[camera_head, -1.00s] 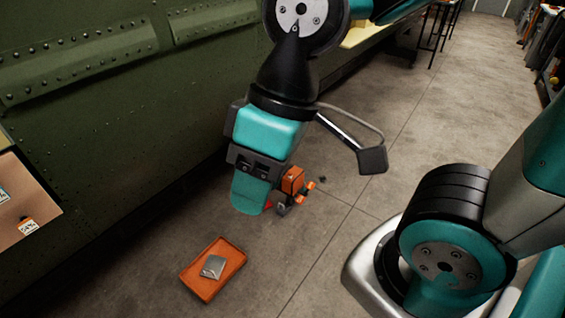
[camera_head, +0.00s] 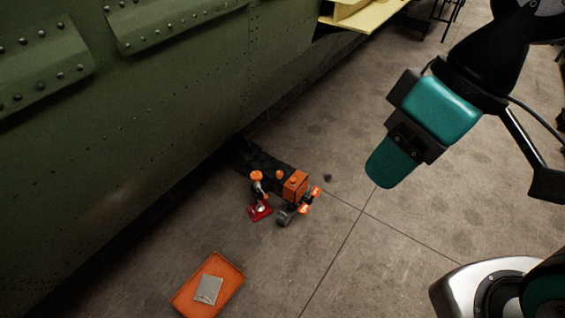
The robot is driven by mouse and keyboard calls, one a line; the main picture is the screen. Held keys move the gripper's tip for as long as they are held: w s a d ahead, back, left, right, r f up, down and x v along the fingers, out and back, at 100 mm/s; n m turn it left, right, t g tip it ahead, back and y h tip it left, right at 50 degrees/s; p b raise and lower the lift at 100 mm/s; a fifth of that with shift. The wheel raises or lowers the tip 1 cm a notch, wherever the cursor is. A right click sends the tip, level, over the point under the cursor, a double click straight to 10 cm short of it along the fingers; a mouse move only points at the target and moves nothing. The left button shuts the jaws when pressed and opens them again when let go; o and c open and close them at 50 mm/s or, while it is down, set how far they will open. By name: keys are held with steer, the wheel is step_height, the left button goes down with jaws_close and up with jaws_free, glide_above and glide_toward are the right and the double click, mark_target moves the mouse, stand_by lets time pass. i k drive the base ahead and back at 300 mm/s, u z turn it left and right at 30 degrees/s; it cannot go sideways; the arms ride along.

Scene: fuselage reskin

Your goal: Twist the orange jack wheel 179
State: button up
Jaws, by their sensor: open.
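The orange jack wheel (camera_head: 257,175) appears as a small orange round top on a small jack with a red base (camera_head: 260,211), standing on the floor beside the green fuselage. My gripper (camera_head: 384,172) is up and to the right of the jack in the picture, clear of it and empty. Its fingers point downward; from this side the gap between them is hidden.
An orange box-like unit (camera_head: 295,186) with orange-tipped parts stands just right of the jack. An orange tray (camera_head: 235,262) with a grey item (camera_head: 208,290) lies on the floor in front. The green fuselage (camera_head: 130,150) walls the left. Floor at right is open.

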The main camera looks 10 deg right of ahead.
mark_target(256, 175)
steer(key=u, duration=0.25)
steer(key=i, duration=0.95)
steer(key=u, duration=0.65)
